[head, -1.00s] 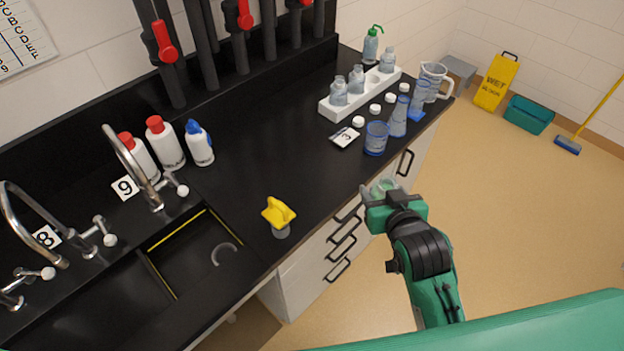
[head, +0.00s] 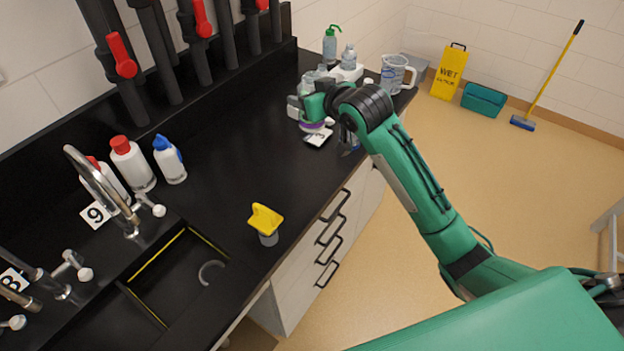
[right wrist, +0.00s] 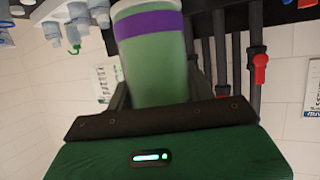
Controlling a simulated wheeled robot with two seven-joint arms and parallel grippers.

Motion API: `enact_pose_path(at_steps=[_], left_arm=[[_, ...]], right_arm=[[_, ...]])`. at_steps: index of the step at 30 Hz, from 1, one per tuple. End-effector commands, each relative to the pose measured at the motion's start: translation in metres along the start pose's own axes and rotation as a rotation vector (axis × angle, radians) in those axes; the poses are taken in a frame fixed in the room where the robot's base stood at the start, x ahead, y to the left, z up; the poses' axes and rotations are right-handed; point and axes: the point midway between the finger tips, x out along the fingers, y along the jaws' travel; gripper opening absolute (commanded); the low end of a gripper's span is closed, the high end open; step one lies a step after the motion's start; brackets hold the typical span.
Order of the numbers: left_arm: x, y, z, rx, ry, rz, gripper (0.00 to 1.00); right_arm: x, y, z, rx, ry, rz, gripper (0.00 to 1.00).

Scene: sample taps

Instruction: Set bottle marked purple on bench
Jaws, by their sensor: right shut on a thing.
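My right gripper (head: 312,107) is at the far end of the black bench (head: 240,150), near the white rack. It is shut on a bottle with a purple band (head: 312,127). In the right wrist view the bottle (right wrist: 158,70) is pale green and translucent, with the purple band near its visible end, between the fingers. In the head view the gripper hides most of it. It is close above the bench top by a small number card (head: 319,138); I cannot tell whether it touches. My left gripper is not in view.
The rack (head: 347,73) with clear bottles and a measuring jug (head: 395,73) stand beyond the gripper, partly hidden by my arm. Squeeze bottles (head: 169,160), taps (head: 100,190), a sink (head: 180,270) and a yellow-topped item (head: 266,222) are nearer. The bench middle is clear.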

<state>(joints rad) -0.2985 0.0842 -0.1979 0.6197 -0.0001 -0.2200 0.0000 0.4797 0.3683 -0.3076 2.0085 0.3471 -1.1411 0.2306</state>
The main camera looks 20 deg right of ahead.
Motion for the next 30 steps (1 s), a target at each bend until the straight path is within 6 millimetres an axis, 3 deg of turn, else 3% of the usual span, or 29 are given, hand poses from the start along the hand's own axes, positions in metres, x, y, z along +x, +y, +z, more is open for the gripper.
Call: enact_pose_path(at_steps=[5,18,30], left_arm=[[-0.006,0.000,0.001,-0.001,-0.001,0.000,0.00],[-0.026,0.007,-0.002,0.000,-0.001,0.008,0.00],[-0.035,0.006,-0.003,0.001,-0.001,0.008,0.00]], right_arm=[[0.010,0.001,0.024,0.003,-0.007,-0.002,0.31],[0.052,0.001,0.126,0.001,-0.004,-0.001,0.31],[0.070,0.001,0.170,0.002,-0.002,-0.002,0.31]])
